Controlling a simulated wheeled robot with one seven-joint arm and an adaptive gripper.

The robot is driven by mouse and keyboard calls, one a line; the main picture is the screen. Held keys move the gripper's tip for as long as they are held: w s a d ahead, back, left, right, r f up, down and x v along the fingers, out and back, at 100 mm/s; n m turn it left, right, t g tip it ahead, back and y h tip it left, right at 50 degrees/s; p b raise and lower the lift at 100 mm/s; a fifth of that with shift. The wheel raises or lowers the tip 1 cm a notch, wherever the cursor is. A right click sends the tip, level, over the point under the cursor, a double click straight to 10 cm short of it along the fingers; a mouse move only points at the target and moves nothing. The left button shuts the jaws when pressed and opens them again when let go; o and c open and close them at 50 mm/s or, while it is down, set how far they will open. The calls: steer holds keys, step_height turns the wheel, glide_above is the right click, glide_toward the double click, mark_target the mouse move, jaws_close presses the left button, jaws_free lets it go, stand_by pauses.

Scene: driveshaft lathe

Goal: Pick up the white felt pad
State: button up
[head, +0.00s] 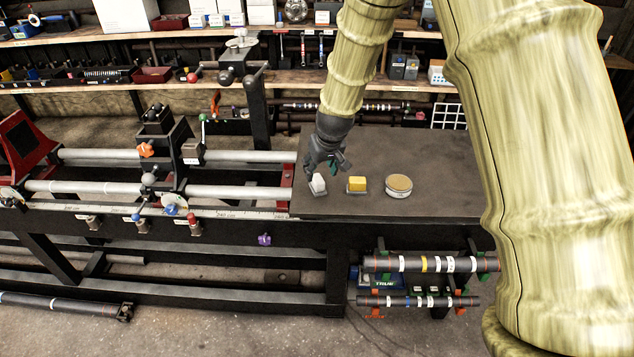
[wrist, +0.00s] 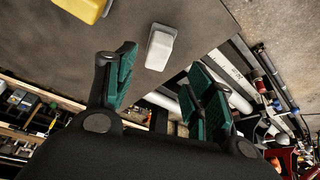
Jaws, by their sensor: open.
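The white felt pad (head: 318,183) is a small white block on the dark tabletop (head: 430,160), close to its left edge. In the wrist view the pad (wrist: 160,47) lies just beyond my fingertips, roughly in line with the gap between them. My gripper (head: 327,163) is right above and behind the pad in the head view, with its fingers pointing down. In the wrist view my gripper (wrist: 160,85) has its green-padded fingers spread apart, with nothing between them. I cannot tell how high the fingertips are above the tabletop.
A yellow block (head: 357,184) sits just right of the pad, and a round tin (head: 398,186) stands further right. The lathe with its shafts (head: 235,191) is left of the tabletop. Shelves (head: 180,84) with tools run behind. The tabletop's right part is clear.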

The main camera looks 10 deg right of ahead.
mark_target(318, 178)
steer(key=shift+x, duration=1.2)
steer(key=shift+p+x, duration=1.2)
steer(key=shift+x, duration=0.7)
steer(key=shift+w+d+f, duration=0.1)
steer(key=shift+w+f, duration=0.35)
steer(key=shift+f, duration=0.2)
jaws_close()
steer(key=shift+r, duration=0.15)
